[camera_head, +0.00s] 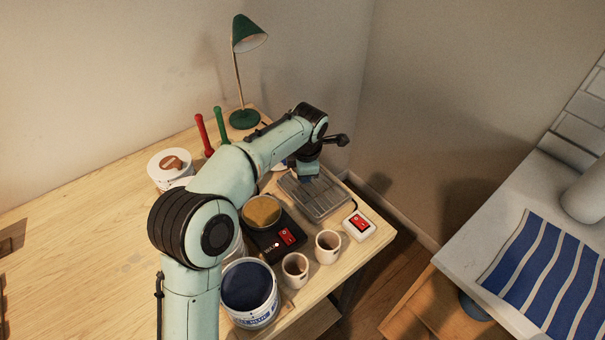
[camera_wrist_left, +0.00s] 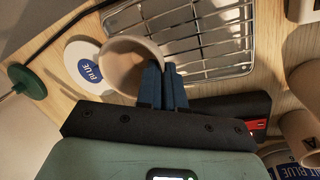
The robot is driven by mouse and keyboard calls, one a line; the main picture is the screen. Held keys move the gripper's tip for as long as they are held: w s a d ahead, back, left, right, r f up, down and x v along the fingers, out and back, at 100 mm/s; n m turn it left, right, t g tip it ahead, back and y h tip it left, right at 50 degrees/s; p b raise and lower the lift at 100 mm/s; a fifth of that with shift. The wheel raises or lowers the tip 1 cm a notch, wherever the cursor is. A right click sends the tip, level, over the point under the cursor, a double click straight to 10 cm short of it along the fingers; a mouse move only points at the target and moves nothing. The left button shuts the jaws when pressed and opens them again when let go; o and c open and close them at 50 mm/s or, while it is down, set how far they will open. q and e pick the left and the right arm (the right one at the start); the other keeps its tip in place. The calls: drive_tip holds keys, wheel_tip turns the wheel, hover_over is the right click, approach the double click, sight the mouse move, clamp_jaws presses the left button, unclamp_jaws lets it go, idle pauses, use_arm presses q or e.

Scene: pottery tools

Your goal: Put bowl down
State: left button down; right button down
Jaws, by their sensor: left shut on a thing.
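The bowl (camera_wrist_left: 124,62) is cream and round, and shows in the left wrist view with its opening facing the camera. My left gripper (camera_wrist_left: 164,84) has its two dark blue fingers close together at the bowl's right rim, shut on it. In the head view my left gripper (camera_head: 306,176) is over the far left part of the wire rack. The bowl is not clearly seen there, hidden behind my arm. I cannot tell whether the bowl touches the surface below. My right gripper is in neither view.
The wire rack (camera_head: 318,197) lies beside the gripper. A white disc lettered BLUE (camera_wrist_left: 82,64) lies left of the bowl in the wrist view. Two mugs (camera_head: 295,270) (camera_head: 328,246), a blue paint tub (camera_head: 249,291), a switch box (camera_head: 359,226) and a green lamp (camera_head: 243,118) stand around.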

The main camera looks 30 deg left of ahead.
use_arm(q)
drive_tip(key=shift+d, duration=0.15)
drive_tip(key=shift+f, duration=0.1)
drive_tip(key=c, duration=1.3)
unclamp_jaws()
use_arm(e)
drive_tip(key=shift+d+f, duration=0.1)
use_arm(q)
drive_tip(key=shift+o, duration=0.2)
